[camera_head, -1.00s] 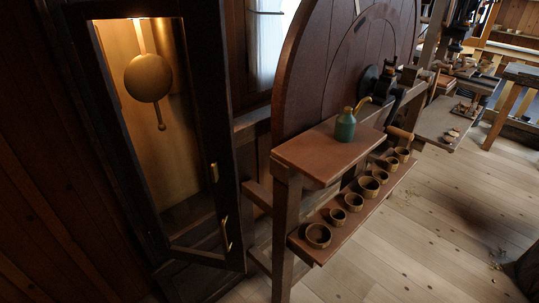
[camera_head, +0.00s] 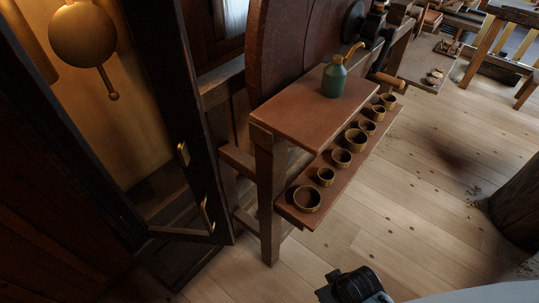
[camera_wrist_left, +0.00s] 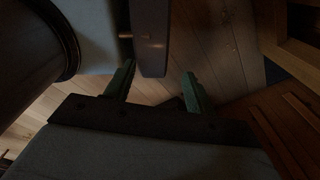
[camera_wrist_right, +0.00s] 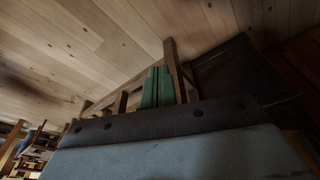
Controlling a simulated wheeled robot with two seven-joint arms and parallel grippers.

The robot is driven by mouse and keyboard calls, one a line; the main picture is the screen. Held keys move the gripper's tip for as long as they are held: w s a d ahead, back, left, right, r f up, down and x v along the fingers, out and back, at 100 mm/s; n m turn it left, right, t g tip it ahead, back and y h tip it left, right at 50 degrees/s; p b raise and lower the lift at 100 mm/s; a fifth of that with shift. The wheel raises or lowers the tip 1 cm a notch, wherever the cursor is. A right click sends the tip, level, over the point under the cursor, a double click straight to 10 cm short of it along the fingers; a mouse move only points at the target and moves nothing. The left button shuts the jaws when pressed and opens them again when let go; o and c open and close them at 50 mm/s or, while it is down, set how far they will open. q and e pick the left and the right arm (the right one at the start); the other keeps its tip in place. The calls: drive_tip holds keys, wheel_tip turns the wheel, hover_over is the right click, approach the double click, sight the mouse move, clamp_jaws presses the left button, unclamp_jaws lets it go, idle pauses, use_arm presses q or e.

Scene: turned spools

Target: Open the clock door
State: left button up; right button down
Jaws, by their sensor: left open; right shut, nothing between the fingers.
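The clock (camera_head: 75,160) is a tall dark wooden case at the left of the head view, lit inside, with a round brass pendulum (camera_head: 86,36). Its dark-framed door (camera_head: 168,85) carries a brass handle (camera_head: 207,214) low on the right, with a small brass fitting (camera_head: 183,153) above it. My right gripper (camera_wrist_right: 157,87) is shut and empty, pointing toward wooden legs and floor.
A wooden bench (camera_head: 302,112) beside the clock holds a green oil can (camera_head: 334,79). Its lower shelf (camera_head: 328,188) carries several small turned cups. A log-like block (camera_head: 520,205) stands at the right. Floor in front of the shelf is clear.

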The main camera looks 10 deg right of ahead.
drive_tip(key=w+a+r+m+t+y, duration=0.1)
drive_tip(key=w+a+r+t+y, duration=0.25)
drive_tip(key=r, duration=0.55)
drive_tip(key=w+a+r+m+y, duration=0.1)
drive_tip(key=w+a+r+y, duration=0.25)
drive_tip(key=w+r, duration=0.45)
drive_tip(key=w+a+r+m+t+y, duration=0.1)
drive_tip(key=w+a+r+t+y, duration=0.3)
drive_tip(key=r, duration=0.7)
drive_tip(key=w+r+m+y, duration=0.3)
drive_tip(key=w+r+m, duration=0.35)
drive_tip(key=r, duration=0.35)
use_arm(q)
drive_tip(key=shift+w+r+p, duration=0.65)
drive_tip(key=shift+r+p, duration=0.2)
drive_tip(key=shift+r, duration=0.05)
drive_tip(key=shift+w+r+p, duration=0.6)
drive_tip(key=shift+r+p, duration=0.25)
use_arm(e)
drive_tip(key=w+a, duration=0.1)
drive_tip(key=a, duration=0.7)
drive_tip(key=shift+w+a+t, duration=0.25)
drive_tip(key=shift+w+t, duration=0.05)
drive_tip(key=shift+t, duration=0.15)
drive_tip(key=shift+r, duration=0.1)
